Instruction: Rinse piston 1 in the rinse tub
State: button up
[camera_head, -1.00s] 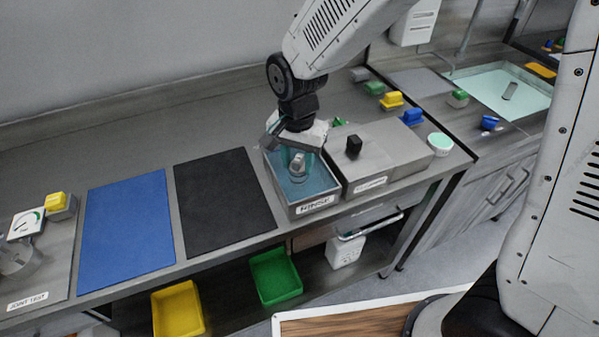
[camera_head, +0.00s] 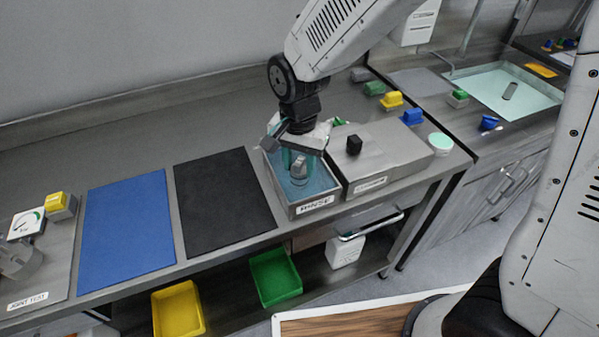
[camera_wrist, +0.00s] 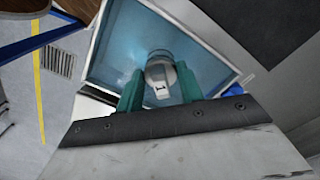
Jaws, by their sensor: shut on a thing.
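The rinse tub (camera_head: 313,207) is an open grey box labelled RINSE with blue liquid in it, near the front edge of the bench. My gripper (camera_head: 297,163) points down into the tub from above. Its green fingers are shut on piston 1 (camera_head: 299,172), a grey metal cylinder. In the wrist view, piston 1 (camera_wrist: 160,72) sits between the two fingers of my gripper (camera_wrist: 157,88), with a white tag marked 1 on its side. The tub's blue inside (camera_wrist: 120,45) surrounds it. I cannot tell how deep its lower end is in the liquid.
A grey lidded box (camera_head: 380,160) with a black knob stands right beside the tub. A black mat (camera_head: 222,205) and a blue mat (camera_head: 127,230) lie to the left. Several coloured blocks stand behind. A sink (camera_head: 490,85) is at the far right.

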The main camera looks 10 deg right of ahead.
aim_at(299, 162)
jog(key=shift+r, duration=3.25)
jog(key=shift+r, duration=0.1)
jog(key=shift+r, duration=1.9)
